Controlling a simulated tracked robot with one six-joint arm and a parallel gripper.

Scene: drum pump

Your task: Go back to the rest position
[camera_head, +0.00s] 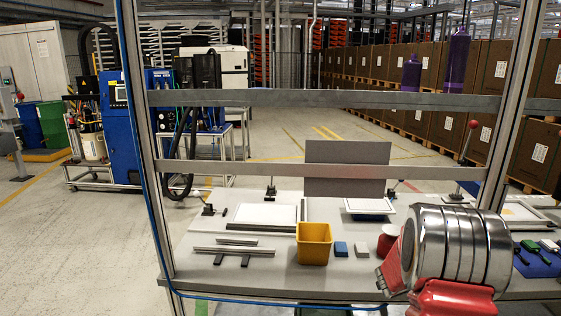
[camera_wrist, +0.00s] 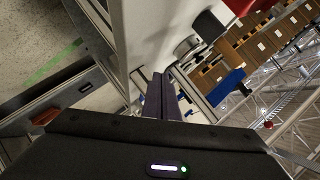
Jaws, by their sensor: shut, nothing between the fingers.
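My gripper (camera_wrist: 163,78) shows in the wrist view as two dark fingers pressed together, with nothing between them. Beyond the fingers are a pale panel or surface (camera_wrist: 150,30) and a metal frame bar. I cannot tell how far the fingertips are from them. In the head view my own red and chrome arm fills the lower right, in front of the workbench (camera_head: 250,280). My gripper's fingers are not visible there.
A metal frame with crossbars (camera_head: 340,98) stands before the bench. On the bench are a yellow bin (camera_head: 314,243), a blue block (camera_head: 341,249), a grey block (camera_head: 362,250), metal bars (camera_head: 232,250) and a red cup (camera_head: 388,240). Open floor (camera_head: 90,250) lies left.

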